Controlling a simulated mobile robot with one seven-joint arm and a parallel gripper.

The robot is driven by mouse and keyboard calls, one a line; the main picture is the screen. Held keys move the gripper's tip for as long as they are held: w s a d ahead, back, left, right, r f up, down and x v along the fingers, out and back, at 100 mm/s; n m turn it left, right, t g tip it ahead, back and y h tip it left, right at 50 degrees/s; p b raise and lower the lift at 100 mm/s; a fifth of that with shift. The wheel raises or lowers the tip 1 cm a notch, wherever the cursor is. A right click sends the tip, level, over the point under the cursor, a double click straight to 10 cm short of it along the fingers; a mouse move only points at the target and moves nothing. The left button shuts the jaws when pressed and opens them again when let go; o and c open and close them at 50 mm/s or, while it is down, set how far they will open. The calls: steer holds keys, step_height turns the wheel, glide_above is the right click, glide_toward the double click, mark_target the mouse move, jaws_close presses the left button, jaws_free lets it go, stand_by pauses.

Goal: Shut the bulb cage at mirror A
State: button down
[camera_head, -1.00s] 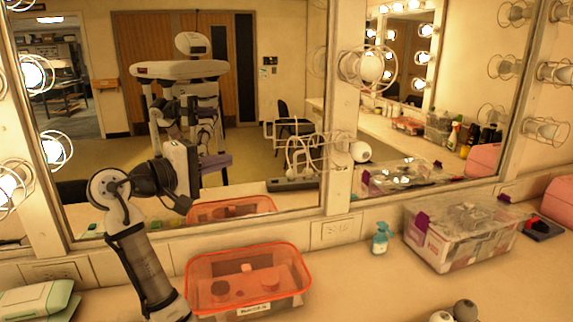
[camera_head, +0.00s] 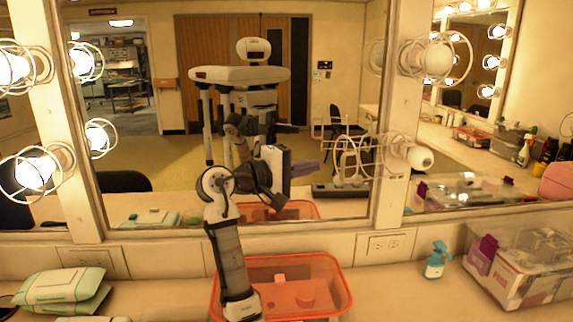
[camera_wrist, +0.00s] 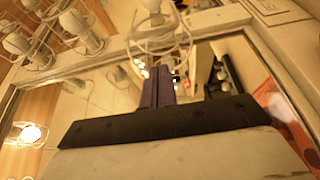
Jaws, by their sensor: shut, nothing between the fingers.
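A white wire bulb cage (camera_head: 350,160) stands swung out to the left of its round white bulb (camera_head: 420,158), on the post at the right of the large mirror (camera_head: 200,130). No letter marking mirror A is readable. My gripper (camera_head: 308,168) is left of this cage in the head view, with purple fingers pointing right. In the wrist view my gripper (camera_wrist: 158,72) is shut and empty, and white cage wires (camera_wrist: 160,42) show just beyond its fingertips. I cannot tell whether they touch.
Above, another bulb (camera_head: 437,58) sits inside its cage. Lit caged bulbs (camera_head: 35,170) line the left post. An orange bin (camera_head: 335,262), a teal spray bottle (camera_head: 436,262), a clear box (camera_head: 520,270) and wipe packs (camera_head: 65,287) stand on the counter.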

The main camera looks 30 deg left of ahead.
steer(key=shift+w+d+f+p, duration=0.1)
steer(key=shift+w+d+p, duration=0.15)
steer(key=shift+d, duration=0.75)
steer(key=shift+w+d+p, duration=0.2)
steer(key=shift+d+p, duration=0.05)
steer(key=shift+d, duration=0.7)
steer(key=shift+d, duration=0.15)
steer(key=d+n+t+y+p, duration=0.3)
steer(key=d+n+y, duration=0.3)
steer(key=d, duration=0.8)
steer(key=w+d+p, duration=0.1)
steer(key=w+d, duration=0.2)
steer(key=d, duration=0.3)
steer(key=w+d+m+p, duration=0.1)
steer(key=w+d+p, duration=0.1)
steer(key=w+d, duration=0.2)
steer(key=shift+w+d+y, duration=0.15)
steer(key=shift+d+y, duration=0.25)
steer(key=shift+d, duration=0.55)
